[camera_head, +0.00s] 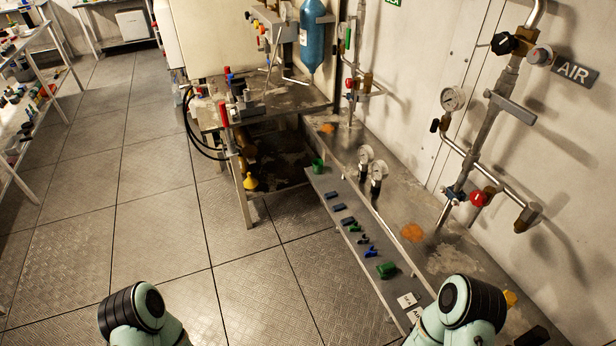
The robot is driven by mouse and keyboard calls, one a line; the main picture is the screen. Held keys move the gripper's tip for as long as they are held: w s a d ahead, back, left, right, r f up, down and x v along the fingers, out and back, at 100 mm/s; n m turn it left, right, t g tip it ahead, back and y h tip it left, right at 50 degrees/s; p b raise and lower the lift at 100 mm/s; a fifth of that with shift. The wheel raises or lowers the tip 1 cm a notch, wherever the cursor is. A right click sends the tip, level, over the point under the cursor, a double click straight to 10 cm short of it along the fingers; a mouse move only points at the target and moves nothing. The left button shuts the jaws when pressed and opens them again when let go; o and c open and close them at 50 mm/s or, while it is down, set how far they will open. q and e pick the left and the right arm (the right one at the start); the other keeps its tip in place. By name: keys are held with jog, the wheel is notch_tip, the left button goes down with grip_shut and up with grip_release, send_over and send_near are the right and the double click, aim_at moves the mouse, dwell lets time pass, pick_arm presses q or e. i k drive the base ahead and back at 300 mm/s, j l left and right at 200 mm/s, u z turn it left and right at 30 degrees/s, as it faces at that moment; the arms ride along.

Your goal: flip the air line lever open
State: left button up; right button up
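The air line (480,145) is a grey pipe on the right wall, beside a dark sign reading AIR (575,72). A flat grey bar, which looks like its lever (511,107), sits crosswise to the pipe below the upper fitting. Only parts of my two arms show at the bottom edge, well away from the lever. Neither gripper is in view.
A narrow grey shelf (374,240) with small blue and green parts runs along the right side, with two gauges (372,165) behind it. A metal workbench (275,105) and a blue cylinder (313,35) stand further back. The tiled floor (160,215) at left is clear.

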aim_at(516, 110)
jog(key=z, duration=1.25)
jog(key=i+j, duration=0.1)
jog(key=j, duration=0.4)
jog(key=i+u, duration=0.05)
